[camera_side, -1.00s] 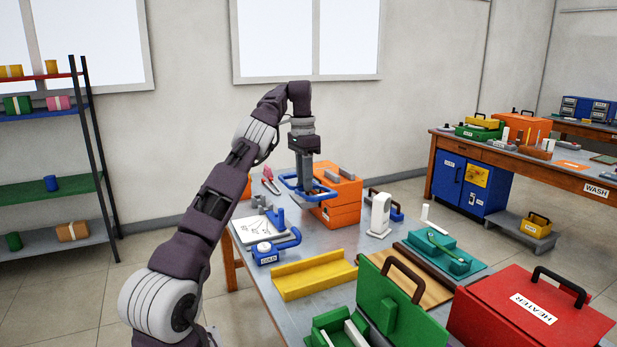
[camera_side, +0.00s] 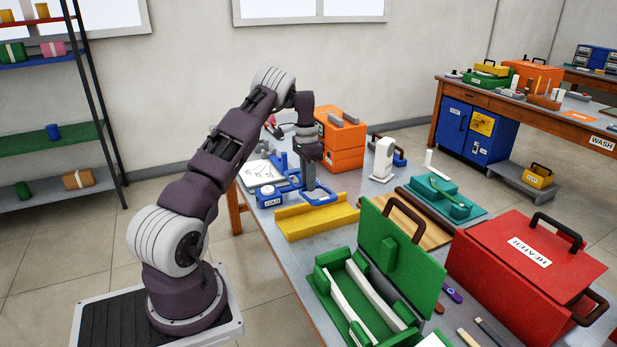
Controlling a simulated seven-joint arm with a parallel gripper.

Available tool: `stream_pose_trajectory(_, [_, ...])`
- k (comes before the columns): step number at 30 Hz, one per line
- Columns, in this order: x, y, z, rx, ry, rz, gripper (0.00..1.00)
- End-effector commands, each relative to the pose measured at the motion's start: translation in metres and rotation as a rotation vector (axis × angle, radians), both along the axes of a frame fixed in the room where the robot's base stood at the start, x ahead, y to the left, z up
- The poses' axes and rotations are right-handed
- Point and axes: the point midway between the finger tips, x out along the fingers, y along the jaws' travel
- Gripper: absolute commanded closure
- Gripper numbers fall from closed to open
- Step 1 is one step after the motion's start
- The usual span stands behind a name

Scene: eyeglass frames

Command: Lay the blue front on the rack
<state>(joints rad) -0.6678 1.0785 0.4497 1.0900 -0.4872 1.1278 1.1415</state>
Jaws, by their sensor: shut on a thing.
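My gripper (camera_side: 312,190) points down and is shut on the blue front (camera_side: 322,199), a looped blue frame. It holds the front near the back edge of a yellow trough (camera_side: 312,224). Whether the front touches anything below it cannot be told. Nothing in view is clearly labelled as the rack, so I cannot tell which object it is. The fingers hide part of the front's middle.
An orange box (camera_side: 342,158) stands behind my gripper. A blue-and-white labelled device (camera_side: 268,196) sits just left of it. A white upright device (camera_side: 382,160) and a teal tray (camera_side: 447,196) are to the right.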

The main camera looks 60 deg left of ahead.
Motion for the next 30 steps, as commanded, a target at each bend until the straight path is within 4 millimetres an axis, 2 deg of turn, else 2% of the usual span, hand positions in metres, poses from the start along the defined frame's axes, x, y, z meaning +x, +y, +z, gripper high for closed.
stream_pose_trajectory(15, [0.0,0.0,-0.058,-0.001,0.001,0.002,1.0])
stream_pose_trajectory(21, [0.0,0.0,-0.067,-0.001,0.001,0.001,1.0])
stream_pose_trajectory(30, [0.0,0.0,-0.067,-0.001,0.0,0.001,1.0])
